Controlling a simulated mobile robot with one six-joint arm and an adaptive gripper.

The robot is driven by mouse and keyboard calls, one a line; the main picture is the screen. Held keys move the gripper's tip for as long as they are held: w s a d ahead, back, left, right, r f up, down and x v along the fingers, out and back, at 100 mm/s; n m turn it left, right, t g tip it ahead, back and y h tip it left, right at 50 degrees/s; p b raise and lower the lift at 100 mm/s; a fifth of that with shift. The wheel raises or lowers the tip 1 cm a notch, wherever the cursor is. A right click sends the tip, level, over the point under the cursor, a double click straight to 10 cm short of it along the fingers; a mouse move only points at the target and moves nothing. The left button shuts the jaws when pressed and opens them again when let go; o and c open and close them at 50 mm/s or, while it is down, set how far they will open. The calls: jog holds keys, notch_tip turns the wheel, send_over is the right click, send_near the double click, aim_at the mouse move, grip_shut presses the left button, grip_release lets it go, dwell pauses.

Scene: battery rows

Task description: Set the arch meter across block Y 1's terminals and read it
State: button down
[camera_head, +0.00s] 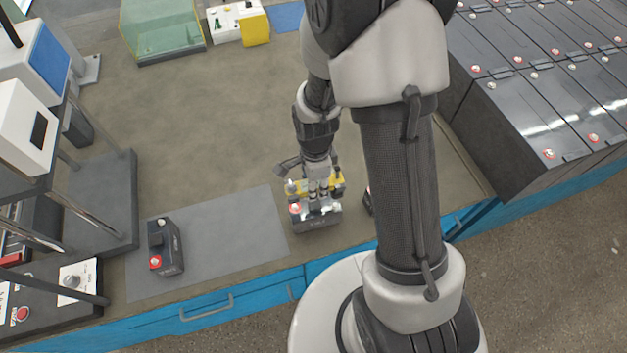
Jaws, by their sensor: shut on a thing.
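My gripper (318,194) points down near the front of the bench. It is shut on the yellow arch meter (337,184), which my fingers partly cover. The meter is over a small dark block (317,221) with a red-capped terminal at its left. I cannot tell whether the meter's feet touch the block's terminals. A similar dark block (172,252) stands on the grey mat at the left, with one red and one pale terminal. Another dark block is mostly hidden behind my arm. The block labels and any meter reading are too small to read.
The grey mat (225,240) lies at the bench's front left. A rack with instruments (95,190) stands at the left. A green clear-sided bin (163,35) is at the back. Large dark battery rows (540,110) fill the right. The bench middle (220,130) is clear.

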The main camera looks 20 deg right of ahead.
jog(key=b, duration=0.5)
send_over(315, 204)
jog(key=shift+w+f, duration=0.1)
jog(key=shift+f, duration=2.85)
jog(key=shift+f+b, duration=1)
jog(key=shift+f, duration=0.2)
jog(key=c, duration=1.1)
grip_release()
jog(key=shift+o, duration=0.2)
notch_tip(315, 204, up, 12)
jog(key=shift+r, duration=0.1)
